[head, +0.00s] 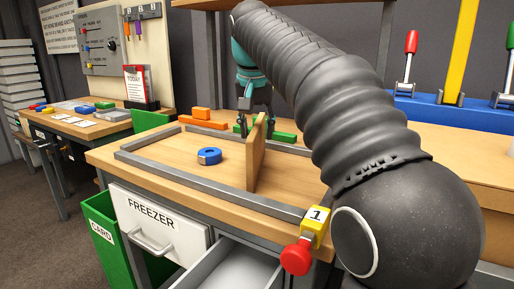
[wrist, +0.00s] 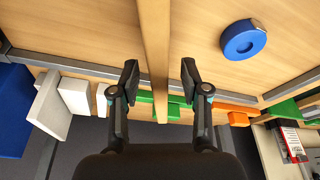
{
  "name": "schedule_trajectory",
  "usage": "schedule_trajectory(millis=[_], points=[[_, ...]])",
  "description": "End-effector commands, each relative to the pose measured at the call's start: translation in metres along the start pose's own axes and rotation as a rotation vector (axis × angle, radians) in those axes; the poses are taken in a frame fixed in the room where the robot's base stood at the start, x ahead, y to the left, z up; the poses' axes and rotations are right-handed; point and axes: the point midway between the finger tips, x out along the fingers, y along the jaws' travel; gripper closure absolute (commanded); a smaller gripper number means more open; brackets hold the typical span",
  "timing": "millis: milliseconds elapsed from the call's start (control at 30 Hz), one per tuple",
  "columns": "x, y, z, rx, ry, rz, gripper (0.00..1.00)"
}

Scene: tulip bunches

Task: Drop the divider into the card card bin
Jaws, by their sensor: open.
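The divider (head: 256,153) is an upright wooden board standing across the framed wooden tabletop. In the wrist view the divider (wrist: 154,50) runs between my two fingers. My gripper (head: 256,116) is over the far end of the divider in the head view. In the wrist view my gripper (wrist: 160,82) is open, with one finger on each side of the board and a gap on both sides. The green card bin (head: 109,240), marked CARD, stands on the floor at the left of the bench. Its inside is mostly hidden.
A blue tape roll (head: 209,156) lies left of the divider. A grey rail (head: 215,190) edges the tabletop. Orange blocks (head: 202,114) and green blocks (head: 284,137) lie behind. An open drawer (head: 245,265) and a red button on a yellow box (head: 310,232) are in front.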

Motion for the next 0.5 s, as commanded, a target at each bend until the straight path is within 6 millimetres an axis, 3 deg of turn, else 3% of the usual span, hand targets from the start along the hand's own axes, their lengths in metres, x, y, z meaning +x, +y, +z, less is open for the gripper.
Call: schedule_trajectory(millis=[300,500], points=[[0.040,0.001,0.004,0.000,-0.003,0.001,0.54],[0.047,0.000,0.003,0.000,-0.001,0.000,0.54]])
